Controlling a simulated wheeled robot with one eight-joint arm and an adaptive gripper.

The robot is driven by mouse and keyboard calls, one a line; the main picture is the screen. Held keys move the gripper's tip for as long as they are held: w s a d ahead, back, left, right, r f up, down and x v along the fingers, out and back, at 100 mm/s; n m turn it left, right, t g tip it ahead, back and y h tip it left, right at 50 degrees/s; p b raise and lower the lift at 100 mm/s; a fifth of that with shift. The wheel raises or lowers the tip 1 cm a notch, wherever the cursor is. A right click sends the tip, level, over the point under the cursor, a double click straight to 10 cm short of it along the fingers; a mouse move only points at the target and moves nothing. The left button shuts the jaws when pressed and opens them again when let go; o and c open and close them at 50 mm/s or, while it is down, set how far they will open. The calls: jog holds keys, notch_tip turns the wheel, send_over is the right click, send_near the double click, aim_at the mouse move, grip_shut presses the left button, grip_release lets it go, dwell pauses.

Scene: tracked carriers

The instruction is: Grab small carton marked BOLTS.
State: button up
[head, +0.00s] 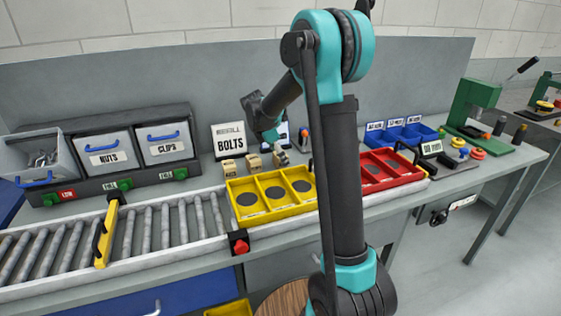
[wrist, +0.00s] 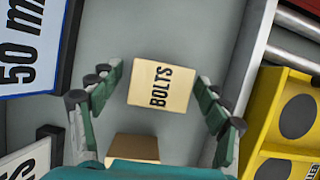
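In the wrist view, a small beige carton marked BOLTS (wrist: 150,95) lies in line with the gap between the fingers of my gripper (wrist: 160,78). The fingers are spread, with clear space on both sides of the carton, and do not touch it. A second tan carton (wrist: 133,147) shows below, partly hidden by the gripper body. In the head view, small cartons stand in a row on the bench: a left one (head: 229,168), a middle one (head: 253,162) and a right one (head: 280,158). My gripper (head: 265,128) is above them. Their labels are too small to read surely there.
The roller conveyor (head: 150,235) and bins marked NUTS (head: 104,150) and CLIPS (head: 163,141) are left.

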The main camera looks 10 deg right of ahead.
jog(key=c, duration=1.4)
